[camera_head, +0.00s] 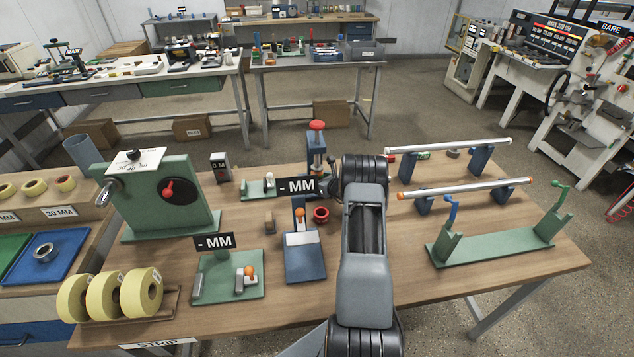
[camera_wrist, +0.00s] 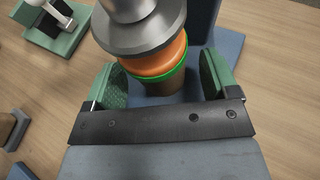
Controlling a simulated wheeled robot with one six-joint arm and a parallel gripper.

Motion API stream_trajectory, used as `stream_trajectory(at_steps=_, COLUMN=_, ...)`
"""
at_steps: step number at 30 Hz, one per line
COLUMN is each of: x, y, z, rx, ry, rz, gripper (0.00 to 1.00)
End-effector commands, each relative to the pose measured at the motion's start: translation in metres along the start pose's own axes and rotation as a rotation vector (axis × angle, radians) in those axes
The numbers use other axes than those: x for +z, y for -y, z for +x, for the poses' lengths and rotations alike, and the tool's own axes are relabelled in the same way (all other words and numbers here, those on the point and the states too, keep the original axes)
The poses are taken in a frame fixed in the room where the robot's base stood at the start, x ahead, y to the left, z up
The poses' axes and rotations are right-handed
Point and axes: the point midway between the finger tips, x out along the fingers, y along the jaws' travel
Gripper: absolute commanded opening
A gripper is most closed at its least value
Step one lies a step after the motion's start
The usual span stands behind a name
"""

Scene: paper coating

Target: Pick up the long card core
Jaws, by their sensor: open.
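In the wrist view my gripper (camera_wrist: 163,80) is open, with one green-padded finger on each side of a short brown cylinder (camera_wrist: 165,87). A green ring and an orange collar (camera_wrist: 158,62) sit over the cylinder, under a grey metal disc (camera_wrist: 140,30). Most of the cylinder is hidden, so I cannot tell whether it is the long card core or whether the fingers touch it. A blue base (camera_wrist: 232,45) lies beneath. In the head view my arm hides the gripper and this cylinder. No long card core can be clearly made out there.
A pale rod (camera_head: 450,146) and an orange-ended rod (camera_head: 465,187) rest on blue stands at right, behind a green frame (camera_head: 495,250). A red-knobbed blue post (camera_head: 317,150) stands left of my arm. Yellow rolls (camera_head: 110,295) lie at front left. The front right tabletop is clear.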

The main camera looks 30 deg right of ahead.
Motion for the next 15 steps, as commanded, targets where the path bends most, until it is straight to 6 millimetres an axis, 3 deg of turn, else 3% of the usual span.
stream_trajectory(at_steps=5, x=0.0002, y=0.0001, z=-0.0001, rx=0.000, ry=0.000, rz=0.000, gripper=0.80)
stream_trajectory(at_steps=15, x=0.0002, y=0.0001, z=-0.0004, rx=0.000, ry=0.000, rz=0.000, gripper=0.48)
